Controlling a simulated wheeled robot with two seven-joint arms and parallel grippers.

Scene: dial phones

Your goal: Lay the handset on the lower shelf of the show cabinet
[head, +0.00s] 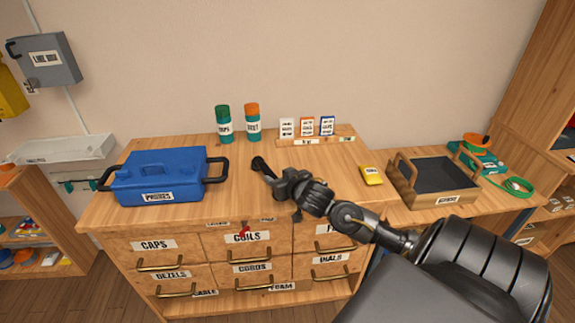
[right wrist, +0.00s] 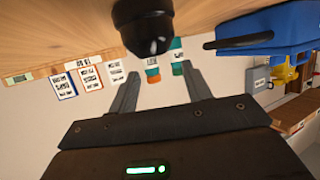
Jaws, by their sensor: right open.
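A black handset (head: 259,164) lies on the wooden drawer cabinet top, partly hidden by my right gripper (head: 277,180). In the right wrist view, a rounded black end of the handset (right wrist: 146,28) shows at the top, near and between the fingertips. My right gripper (right wrist: 160,76) is open there, with nothing visibly held; I cannot tell if it touches the handset. My left gripper is not in view. A tall wooden cabinet (head: 525,85) at the right edge and a low shelf unit (head: 55,210) at the left are both partly cut off; neither is labelled as the show cabinet.
A blue case (head: 160,178) stands left on the drawer cabinet (head: 215,268). Green and orange canisters (head: 253,122) and small cards (head: 307,127) stand at the back. A yellow item (head: 371,175) lies right of my arm, beside an open wooden box (head: 445,195).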

